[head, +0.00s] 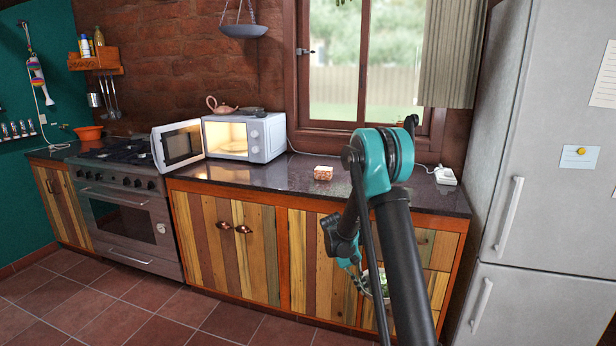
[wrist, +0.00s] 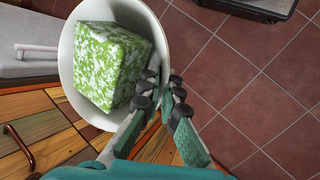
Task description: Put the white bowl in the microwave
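The white bowl (wrist: 161,48) is in the wrist view with a green-and-white block (wrist: 112,66) inside it. My gripper (wrist: 165,84) is shut on the bowl's right rim, one finger inside and one outside. In the head view my gripper (head: 352,266) and the bowl (head: 366,288) are low in front of the right-hand cabinets, partly hidden by my arm. The white microwave (head: 267,137) stands on the counter, left of the window. Its door (head: 178,146) is swung open to the left and its lit inside looks empty.
A dark counter (head: 285,176) runs above wooden cabinets. A small patterned box (head: 323,173) sits on it, right of the microwave. A teapot (head: 220,105) and a dark dish (head: 251,111) are on the microwave. A stove (head: 125,205) is left, a fridge (head: 535,170) right.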

